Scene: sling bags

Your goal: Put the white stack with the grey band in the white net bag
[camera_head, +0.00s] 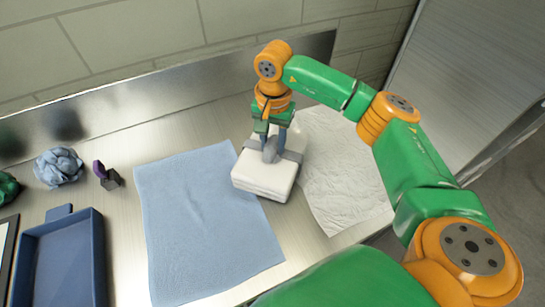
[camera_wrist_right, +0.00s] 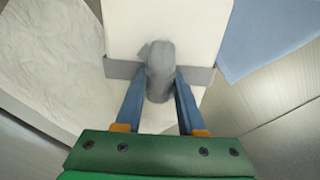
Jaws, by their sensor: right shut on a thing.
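The white stack (camera_head: 262,178) is a thick, squarish block with a grey band around it and a grey knob-like part (camera_wrist_right: 158,72) on top. My right gripper (camera_head: 270,148) is above the stack, its two blue fingers (camera_wrist_right: 158,100) shut on the grey part from both sides. The stack is between the blue cloth and the white sheet; I cannot tell whether it rests on the table or is slightly raised. The crinkled white sheet (camera_head: 345,178), which looks like the white net bag lying flat, is just right of the stack. Its opening cannot be made out. My left gripper is not in view.
A blue cloth (camera_head: 200,225) lies flat left of the stack. A dark blue tray (camera_head: 62,262), a grey-blue crumpled bundle (camera_head: 58,167), a small purple and dark object (camera_head: 106,175) and a green item (camera_head: 8,187) are at the left. A metal backsplash (camera_head: 150,103) runs along the back.

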